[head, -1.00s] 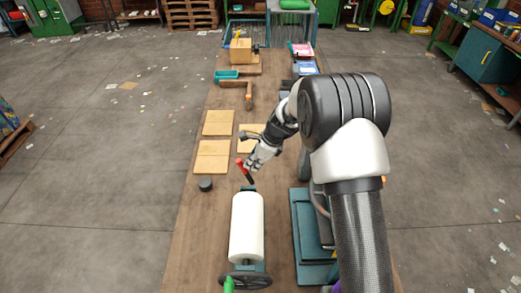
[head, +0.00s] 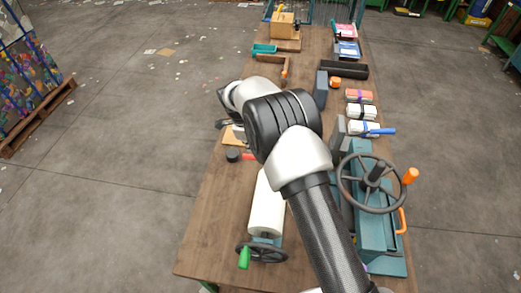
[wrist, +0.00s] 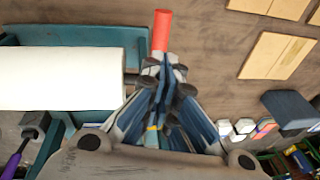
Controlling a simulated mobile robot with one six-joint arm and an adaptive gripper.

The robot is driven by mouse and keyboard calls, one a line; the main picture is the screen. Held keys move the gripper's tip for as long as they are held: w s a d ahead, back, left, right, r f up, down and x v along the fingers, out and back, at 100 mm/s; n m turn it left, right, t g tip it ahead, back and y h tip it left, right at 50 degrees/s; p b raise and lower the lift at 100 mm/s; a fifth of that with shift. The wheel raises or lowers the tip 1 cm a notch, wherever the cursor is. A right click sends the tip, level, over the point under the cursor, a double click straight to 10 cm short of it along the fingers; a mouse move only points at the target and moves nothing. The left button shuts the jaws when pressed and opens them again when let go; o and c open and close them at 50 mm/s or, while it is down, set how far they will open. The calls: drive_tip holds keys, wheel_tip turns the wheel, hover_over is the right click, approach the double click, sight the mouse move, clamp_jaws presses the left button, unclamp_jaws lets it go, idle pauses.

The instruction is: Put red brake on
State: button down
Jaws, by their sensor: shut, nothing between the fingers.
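The red brake lever (head: 248,157) is at the far end of the white roll (head: 266,205), partly hidden by my arm in the head view. Its red handle points to the left there. In the wrist view the red handle (wrist: 161,30) points up the picture, just past my fingertips. My gripper (wrist: 167,62) is shut and empty, its tips close to the lower end of the handle. I cannot tell whether they touch it. In the head view my arm hides the fingers.
A handwheel with a green grip (head: 244,258) is at the roll's near end. A teal machine with a large handwheel (head: 372,183) stands to the right. Wooden plates (wrist: 279,56) lie beyond.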

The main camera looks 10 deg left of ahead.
sight(249, 156)
drive_tip(key=shift+a+f+b, duration=0.6)
drive_tip(key=shift+f+b, duration=0.4)
drive_tip(key=shift+b, duration=0.1)
drive_tip(key=shift+a+f+b, duration=0.6)
drive_tip(key=shift+f+b, duration=0.35)
drive_tip(key=shift+b, duration=0.1)
